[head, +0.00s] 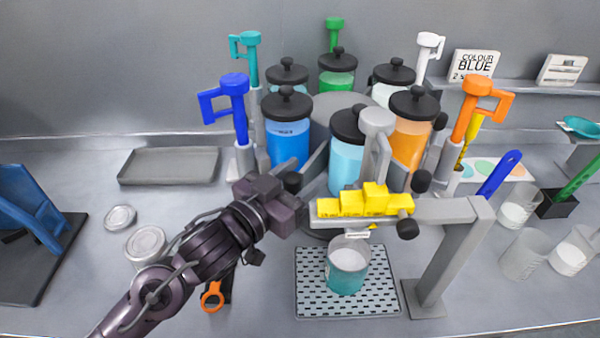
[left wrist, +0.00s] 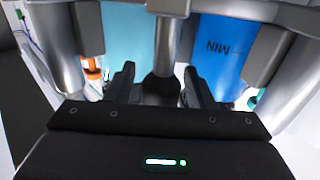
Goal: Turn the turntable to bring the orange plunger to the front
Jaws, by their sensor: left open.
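The orange plunger (head: 470,108) stands at the right of the turntable (head: 340,108), beside the orange canister (head: 411,138). A pale grey plunger (head: 377,122) stands at the front by the light blue canister (head: 346,160), and a blue plunger (head: 236,105) at the left by the blue canister (head: 289,135). Black knobs stick out between stations; one is at front left (head: 292,183). My left gripper (head: 284,186) is at that knob. In the left wrist view its open fingers (left wrist: 158,88) stand either side of the dark knob (left wrist: 160,89). Contact cannot be told. My right gripper is out of view.
A grey arm with yellow steps (head: 366,200) crosses in front of the turntable, above a beaker (head: 347,264) on a perforated mat (head: 312,300). An empty tray (head: 170,165) lies at left. Lids (head: 145,243) lie nearer. Several beakers (head: 519,206) stand at right.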

